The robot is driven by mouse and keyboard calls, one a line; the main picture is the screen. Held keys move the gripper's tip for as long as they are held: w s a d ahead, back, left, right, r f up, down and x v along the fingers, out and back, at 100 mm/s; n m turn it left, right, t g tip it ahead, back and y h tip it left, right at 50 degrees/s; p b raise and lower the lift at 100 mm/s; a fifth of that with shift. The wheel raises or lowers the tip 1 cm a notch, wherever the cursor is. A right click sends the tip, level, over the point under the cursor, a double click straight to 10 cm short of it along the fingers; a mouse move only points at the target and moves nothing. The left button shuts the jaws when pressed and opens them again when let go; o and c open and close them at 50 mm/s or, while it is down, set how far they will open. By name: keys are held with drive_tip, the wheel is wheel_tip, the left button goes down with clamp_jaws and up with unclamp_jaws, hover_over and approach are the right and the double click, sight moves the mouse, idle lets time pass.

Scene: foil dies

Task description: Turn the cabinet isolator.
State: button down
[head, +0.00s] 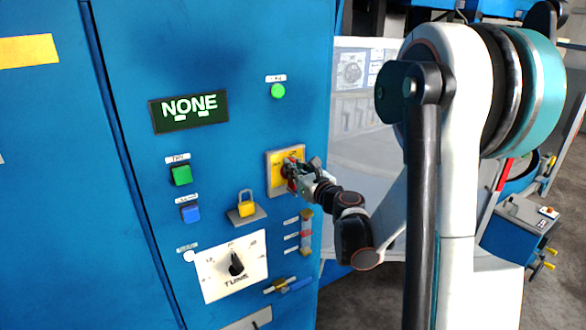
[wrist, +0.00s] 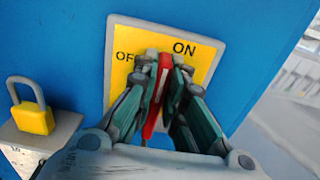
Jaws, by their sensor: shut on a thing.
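The cabinet isolator has a yellow plate (head: 273,173) in a grey frame on the blue cabinet. In the wrist view its plate (wrist: 122,75) reads OFF at the left and ON at the right. Its red handle (wrist: 158,100) stands near upright, tilted with its top to the right, pointing between the two words, nearer ON. My gripper (wrist: 162,75) is shut on the red handle, one finger on each side. In the head view my gripper (head: 292,172) reaches the isolator from the right and hides part of it.
A yellow padlock (head: 247,206) sits on a grey ledge left of the isolator; it also shows in the wrist view (wrist: 33,117). A display (head: 189,111) reads NONE. A green button (head: 181,175), a blue button (head: 190,213) and a TUNE dial (head: 236,264) are on the cabinet.

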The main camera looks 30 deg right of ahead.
sight(280, 172)
drive_tip(key=n+b, duration=0.2)
drive_tip(key=n, duration=0.1)
drive_tip(key=a+n+b, duration=0.1)
drive_tip(key=n+b, duration=0.1)
drive_tip(key=n, duration=0.2)
drive_tip(key=a+f+n+b, duration=0.1)
drive_tip(key=n+b, duration=0.1)
drive_tip(key=n, duration=0.2)
drive_tip(key=shift+f+b, duration=0.1)
drive_tip(key=shift+b, duration=0.25)
drive_tip(key=n, duration=0.1)
drive_tip(key=n+b, duration=0.1)
drive_tip(key=n, duration=0.1)
drive_tip(key=shift+a+f, duration=0.2)
drive_tip(key=shift+f, duration=0.15)
drive_tip(key=shift+f+n+b, duration=0.15)
drive_tip(key=shift+n+b, duration=0.3)
drive_tip(key=shift+n, duration=0.55)
drive_tip(key=shift+f+n+b, duration=0.15)
drive_tip(key=shift+n+b, duration=0.3)
drive_tip(key=shift+n, duration=0.55)
drive_tip(key=shift+s, duration=0.1)
drive_tip(key=c, duration=1.7)
unclamp_jaws()
drive_tip(key=shift+o, duration=0.2)
